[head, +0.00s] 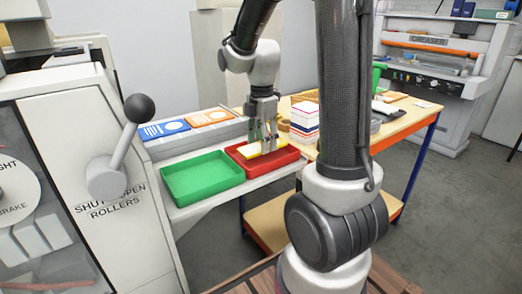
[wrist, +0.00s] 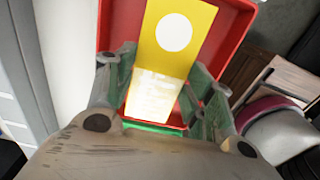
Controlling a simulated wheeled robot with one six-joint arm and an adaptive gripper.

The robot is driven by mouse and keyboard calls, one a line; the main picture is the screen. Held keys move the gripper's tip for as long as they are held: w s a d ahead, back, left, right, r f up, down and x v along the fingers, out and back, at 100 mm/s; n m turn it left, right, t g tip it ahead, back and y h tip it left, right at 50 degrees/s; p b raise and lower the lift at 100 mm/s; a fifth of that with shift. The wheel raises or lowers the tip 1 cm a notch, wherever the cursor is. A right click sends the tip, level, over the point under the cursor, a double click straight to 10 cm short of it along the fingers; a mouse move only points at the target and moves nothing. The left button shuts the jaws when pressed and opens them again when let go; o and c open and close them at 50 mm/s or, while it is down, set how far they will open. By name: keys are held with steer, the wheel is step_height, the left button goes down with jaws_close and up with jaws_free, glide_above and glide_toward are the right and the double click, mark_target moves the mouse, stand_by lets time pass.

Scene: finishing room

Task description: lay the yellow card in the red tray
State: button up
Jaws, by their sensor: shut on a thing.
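My gripper (head: 262,138) is shut on the yellow card (head: 250,150). It holds the card over the red tray (head: 283,163), toward the tray's back left part. I cannot tell whether the card touches the tray floor. In the wrist view the card (wrist: 151,50), with a white circle and a pale printed area, runs between the fingers (wrist: 160,82). The red tray (wrist: 238,28) shows behind it on both sides. The fingers hide parts of the card in the head view.
An empty green tray (head: 203,180) stands left of the red tray. A blue card (head: 163,130) and an orange card (head: 208,118) lie on the ledge behind. A stack of boxes or paper (head: 304,120) stands on the wooden table to the right. A machine with a lever (head: 130,135) is at left.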

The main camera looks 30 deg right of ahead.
steer(key=shift+f, duration=1.55)
steer(key=shift+f, duration=0.15)
steer(key=o, duration=0.8)
step_height(320, 180, up, 13)
steer(key=shift+s+a+r+m+t, duration=0.3)
steer(key=shift+s+a+m+t, duration=0.35)
steer(key=shift+s+m, duration=2.25)
steer(key=shift+s+a+r+m+t, duration=0.35)
steer(key=shift+s+m+t, duration=0.45)
steer(key=shift+s+m, duration=2.15)
steer(key=shift+s+a+r+m+t, duration=0.25)
steer(key=shift+s+a+m+t, duration=0.4)
steer(key=shift+s+m, duration=2.25)
